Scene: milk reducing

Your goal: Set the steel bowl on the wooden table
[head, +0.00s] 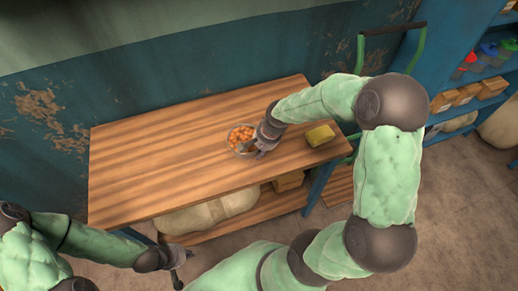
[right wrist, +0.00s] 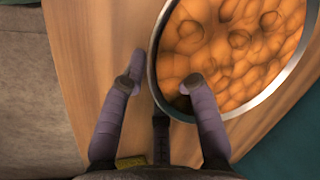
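The steel bowl (head: 231,145) is at the middle of the wooden table (head: 150,160), upright and full of orange pieces, and appears to rest on the tabletop. In the right wrist view the bowl (right wrist: 153,68) fills the upper right. My right gripper (head: 256,150) is at the bowl's right side. In the right wrist view its fingers (right wrist: 165,88) are apart and straddle the rim, one outside and one over the inside. My left gripper (head: 184,270) is low at the left, in front of the table, with its fingers apart and empty.
A yellow block (head: 320,135) lies near the table's right end. The table's left half is clear. A sack (head: 210,212) and a cardboard box (head: 288,181) are on the lower shelf. A green-handled cart (head: 420,45) and blue shelving (head: 480,75) stand at the right.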

